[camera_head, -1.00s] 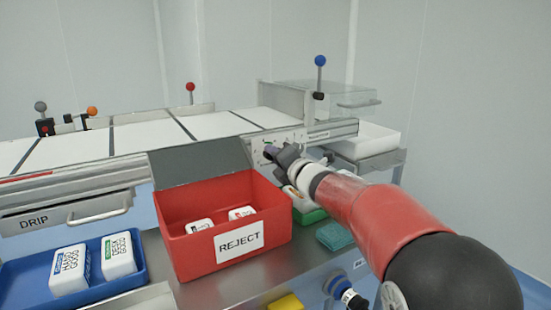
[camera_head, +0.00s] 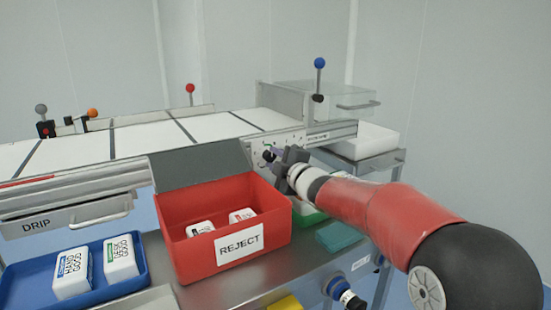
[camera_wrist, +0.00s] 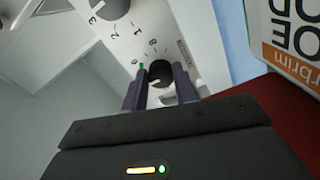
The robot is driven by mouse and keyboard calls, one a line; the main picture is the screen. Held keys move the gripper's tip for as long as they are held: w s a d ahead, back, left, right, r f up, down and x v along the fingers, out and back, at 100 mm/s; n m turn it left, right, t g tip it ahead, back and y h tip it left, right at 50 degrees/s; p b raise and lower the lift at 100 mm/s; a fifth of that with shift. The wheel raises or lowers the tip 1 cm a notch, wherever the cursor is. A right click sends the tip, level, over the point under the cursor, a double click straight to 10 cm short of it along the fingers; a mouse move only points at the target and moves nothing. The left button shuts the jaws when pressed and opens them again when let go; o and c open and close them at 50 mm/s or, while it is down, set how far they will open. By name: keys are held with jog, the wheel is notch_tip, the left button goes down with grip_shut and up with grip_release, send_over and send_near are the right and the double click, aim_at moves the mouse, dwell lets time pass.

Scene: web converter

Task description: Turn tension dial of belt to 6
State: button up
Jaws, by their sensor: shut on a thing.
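The control panel (camera_head: 256,146) is on the front of the white belt (camera_head: 212,125), towards its right end. In the wrist view a black dial (camera_wrist: 160,72) sits on this panel, with printed numbers around it that are partly hidden and hard to read. My gripper (camera_head: 268,155) reaches the panel from the right. In the wrist view its two dark fingers (camera_wrist: 160,84) stand on either side of the dial, shut on it. A small green mark shows near the left fingertip. Which setting the gripped dial points to is unclear.
A red REJECT bin (camera_head: 180,255) with white boxes and a raised grey lid stands just left of my gripper. A blue tray (camera_head: 136,285) is further left. A teal block (camera_head: 338,236) lies below my arm. A white bin (camera_head: 375,140) is at the right.

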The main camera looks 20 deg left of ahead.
jog(key=shift+f+m, duration=0.1)
jog(key=shift+m, duration=0.4)
jog(key=o, duration=1)
jog(key=b+v, duration=0.1)
jog(key=v, duration=0.7)
